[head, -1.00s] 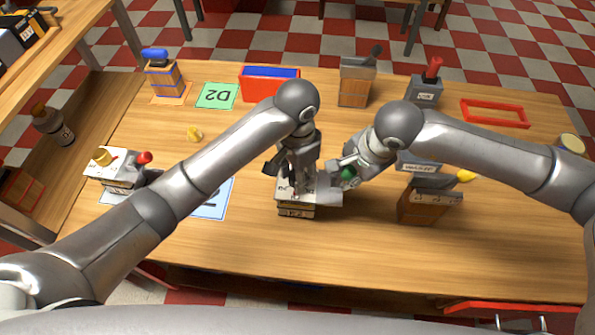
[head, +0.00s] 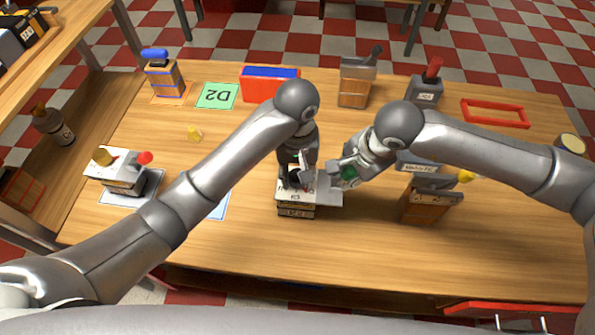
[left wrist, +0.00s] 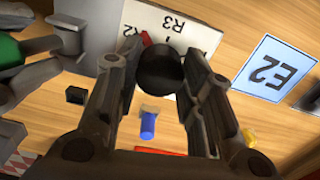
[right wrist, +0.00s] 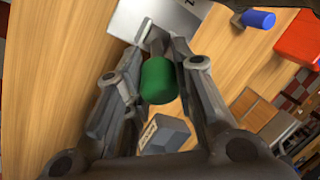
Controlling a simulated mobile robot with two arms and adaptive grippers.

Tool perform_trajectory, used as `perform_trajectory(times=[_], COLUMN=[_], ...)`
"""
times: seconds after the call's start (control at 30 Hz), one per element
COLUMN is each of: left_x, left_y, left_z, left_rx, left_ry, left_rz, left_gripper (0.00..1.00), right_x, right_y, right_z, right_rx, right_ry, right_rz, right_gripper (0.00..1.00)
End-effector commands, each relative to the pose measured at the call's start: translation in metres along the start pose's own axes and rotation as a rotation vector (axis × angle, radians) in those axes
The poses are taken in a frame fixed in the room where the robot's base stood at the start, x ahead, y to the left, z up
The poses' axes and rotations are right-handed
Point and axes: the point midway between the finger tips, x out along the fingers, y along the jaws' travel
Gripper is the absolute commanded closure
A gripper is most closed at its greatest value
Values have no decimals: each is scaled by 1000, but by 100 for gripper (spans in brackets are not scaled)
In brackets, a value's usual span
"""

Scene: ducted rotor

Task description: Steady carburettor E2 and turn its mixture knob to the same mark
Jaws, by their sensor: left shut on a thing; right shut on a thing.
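A carburettor (head: 296,208) with a pale top plate and a wooden-looking body stands upright mid-table. I cannot read its own name for sure. My left gripper (head: 298,178) points down and is shut on its black mixture knob (left wrist: 160,70). A small red pointer (left wrist: 146,38) shows beside the knob, near the printed marks R2 and R3 on the plate (left wrist: 185,25). My right gripper (head: 350,170) is shut on the green handle (right wrist: 160,80) at the carburettor's right side. A blue-bordered mat marked E2 (left wrist: 273,68) lies bare beside the carburettor.
A second carburettor (head: 122,178) with yellow knob and red handle stands at the left. A wooden block unit (head: 425,203) stands close to my right arm. A red-blue bin (head: 270,84), a green D2 mat (head: 216,96) and a red frame (head: 495,113) lie further back. The front table strip is clear.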

Motion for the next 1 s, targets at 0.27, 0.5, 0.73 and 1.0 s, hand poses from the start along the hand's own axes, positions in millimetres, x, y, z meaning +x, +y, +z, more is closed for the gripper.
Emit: perform_trajectory(times=[0.27, 0.5, 0.73, 1.0], left_x=[-1, -1, -1, -1], left_y=[0, 0, 0, 0], left_z=[-1, 0, 0, 0], left_rx=[-138, -186, -192, -191], left_ry=[2, 2, 2, 2], left_rz=[3, 3, 3, 3], left_gripper=[88, 88, 88, 55], right_x=[0, 0, 0, 0], right_y=[0, 0, 0, 0], right_z=[1, 1, 1, 1], right_rx=[-2, -2, -1, -1], right_ry=[-3, -3, -3, -2], right_rz=[-1, 0, 0, 0], right_gripper=[100, 100, 100, 100])
